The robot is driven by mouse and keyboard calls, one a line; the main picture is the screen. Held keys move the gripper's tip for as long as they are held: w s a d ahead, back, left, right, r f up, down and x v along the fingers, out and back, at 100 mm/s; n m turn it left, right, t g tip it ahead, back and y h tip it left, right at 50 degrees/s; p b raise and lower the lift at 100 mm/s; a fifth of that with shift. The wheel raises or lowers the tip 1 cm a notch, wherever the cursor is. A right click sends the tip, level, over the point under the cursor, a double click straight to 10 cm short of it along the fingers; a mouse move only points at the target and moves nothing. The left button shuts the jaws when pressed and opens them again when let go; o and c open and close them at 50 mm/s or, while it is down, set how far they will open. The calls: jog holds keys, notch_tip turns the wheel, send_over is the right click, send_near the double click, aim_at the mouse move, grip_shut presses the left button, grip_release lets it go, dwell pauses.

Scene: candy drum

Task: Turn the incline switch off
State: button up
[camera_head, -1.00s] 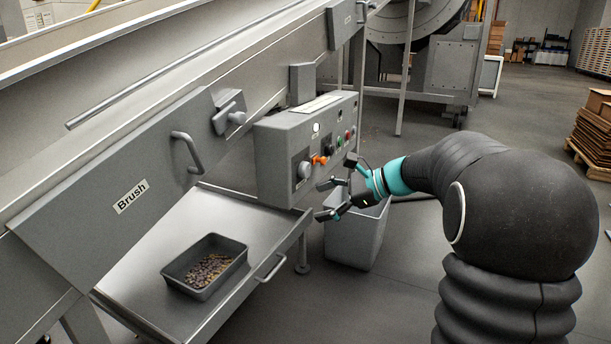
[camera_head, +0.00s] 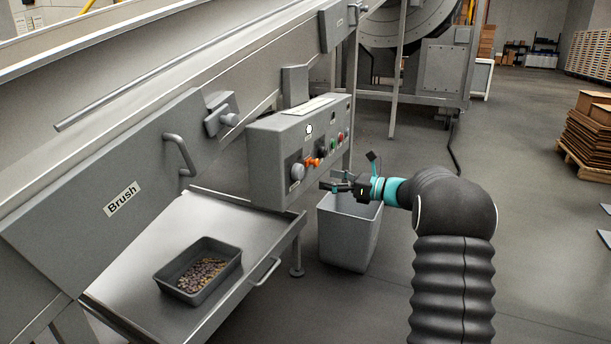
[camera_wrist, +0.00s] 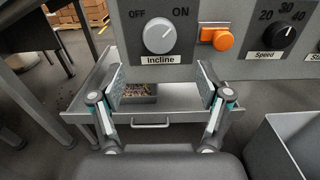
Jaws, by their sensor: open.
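The incline switch (camera_wrist: 159,35) is a round grey knob on the panel, with OFF at its left, ON at its right and an "Incline" label below. Its pointer line seems to lean up and right, toward ON. The knob also shows in the head view (camera_head: 297,172), at the near end of the control box (camera_head: 280,160). My gripper (camera_head: 326,181) is open and empty, to the right of the knob and a little lower in the head view. In the wrist view its two fingers (camera_wrist: 160,88) stand spread below the knob, with nothing between them.
An orange switch (camera_wrist: 217,38) and a speed dial (camera_wrist: 284,34) sit right of the knob. A grey bin (camera_head: 348,235) stands below my gripper. A tray of candy (camera_head: 200,272) rests on the metal shelf (camera_head: 235,220). Open floor lies to the right.

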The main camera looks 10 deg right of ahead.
aim_at(302, 174)
jog(key=x, duration=0.8)
jog(key=shift+a, duration=0.1)
jog(key=c, duration=1.1)
